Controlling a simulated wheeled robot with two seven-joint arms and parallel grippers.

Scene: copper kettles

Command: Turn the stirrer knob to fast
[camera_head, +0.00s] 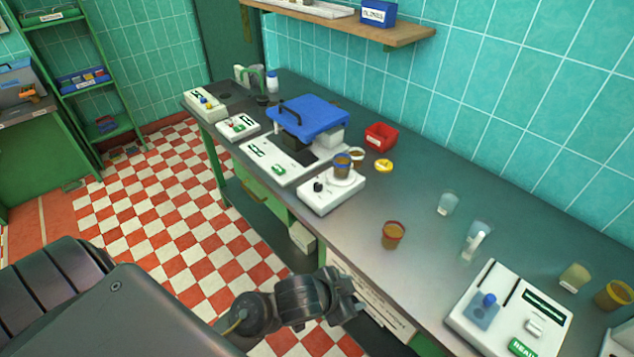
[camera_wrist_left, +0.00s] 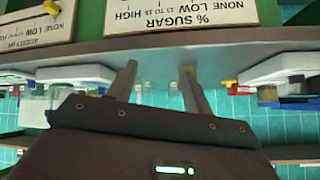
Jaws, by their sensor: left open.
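The stirrer is a white box (camera_head: 331,194) on the bench in the head view. Its black knob (camera_head: 318,187) is on the front of its top, and a beaker of brown liquid (camera_head: 342,165) stands on its round plate. I cannot read which setting the knob points to. My left gripper (camera_head: 352,296) is in front of the bench edge, nearer to me than the stirrer and apart from it. In the left wrist view its two fingers (camera_wrist_left: 158,82) are apart with nothing held between them. My right gripper is out of view.
A blue-lidded device (camera_head: 308,117) stands behind the stirrer. A brown cup (camera_head: 392,235), clear cups (camera_head: 448,203) and a white reader box (camera_head: 510,310) stand along the bench to the right. A % SUGAR sign (camera_wrist_left: 180,14) shows in the wrist view.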

